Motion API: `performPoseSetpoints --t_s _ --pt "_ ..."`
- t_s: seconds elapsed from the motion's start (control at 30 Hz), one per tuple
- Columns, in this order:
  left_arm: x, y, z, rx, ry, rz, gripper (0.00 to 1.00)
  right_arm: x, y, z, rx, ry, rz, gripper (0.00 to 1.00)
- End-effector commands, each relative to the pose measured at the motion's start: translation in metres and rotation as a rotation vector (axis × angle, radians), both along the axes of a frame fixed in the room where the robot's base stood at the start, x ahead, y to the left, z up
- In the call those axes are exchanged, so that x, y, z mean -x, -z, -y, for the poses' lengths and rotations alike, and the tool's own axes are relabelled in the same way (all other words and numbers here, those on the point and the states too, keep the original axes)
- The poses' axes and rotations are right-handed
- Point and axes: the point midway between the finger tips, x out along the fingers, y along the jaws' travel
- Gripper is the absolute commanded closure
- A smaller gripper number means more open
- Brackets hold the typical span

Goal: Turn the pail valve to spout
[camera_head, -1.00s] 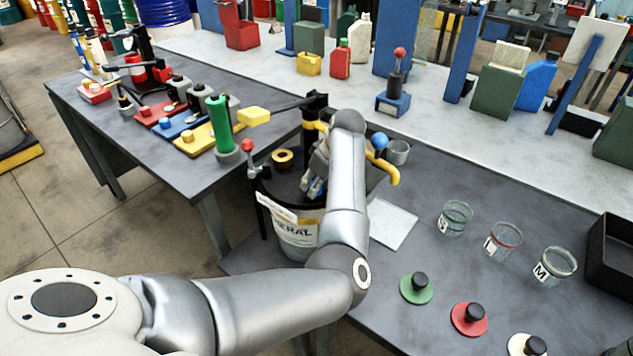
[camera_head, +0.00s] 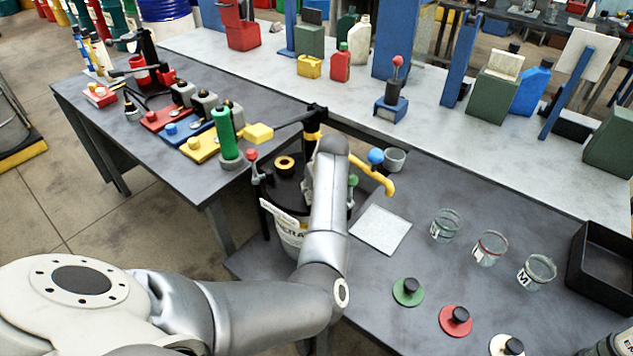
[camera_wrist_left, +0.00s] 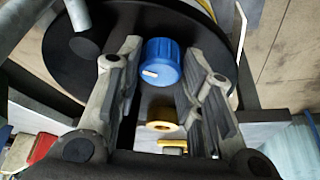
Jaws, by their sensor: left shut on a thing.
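The pail (camera_head: 283,232) has a dark lid (camera_head: 268,187) and a partly hidden label, and stands at the bench corner. A blue valve knob (camera_wrist_left: 162,62) with a white mark shows in the left wrist view. My left gripper (camera_wrist_left: 165,85) has its fingers on both sides of this knob and is shut on it. In the head view my left forearm hides the fingers and the knob. A yellow spout (camera_head: 376,178) sticks out on the pail's right side. My right gripper is not in view.
A pump lever with a yellow grip (camera_head: 258,133) reaches left above the pail. A blue ball (camera_head: 376,156), a red ball (camera_head: 251,154) and a gold ring (camera_head: 285,162) are close by. A white pad (camera_head: 380,230) and glass jars (camera_head: 489,248) are to the right.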

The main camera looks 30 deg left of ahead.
Motion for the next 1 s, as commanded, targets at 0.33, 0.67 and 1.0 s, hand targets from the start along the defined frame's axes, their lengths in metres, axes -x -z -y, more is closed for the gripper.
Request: performPoseSetpoints --t_s 0.33,0.67,1.0 --pt "-0.001 -0.003 -0.001 -0.002 0.109 0.003 0.89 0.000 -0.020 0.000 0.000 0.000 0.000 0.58" --pt "-0.001 -0.002 -0.001 -0.003 0.119 0.005 0.89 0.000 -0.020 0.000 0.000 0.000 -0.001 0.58" --pt "-0.001 -0.001 -0.001 -0.002 0.117 0.003 0.56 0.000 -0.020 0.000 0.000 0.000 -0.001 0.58"
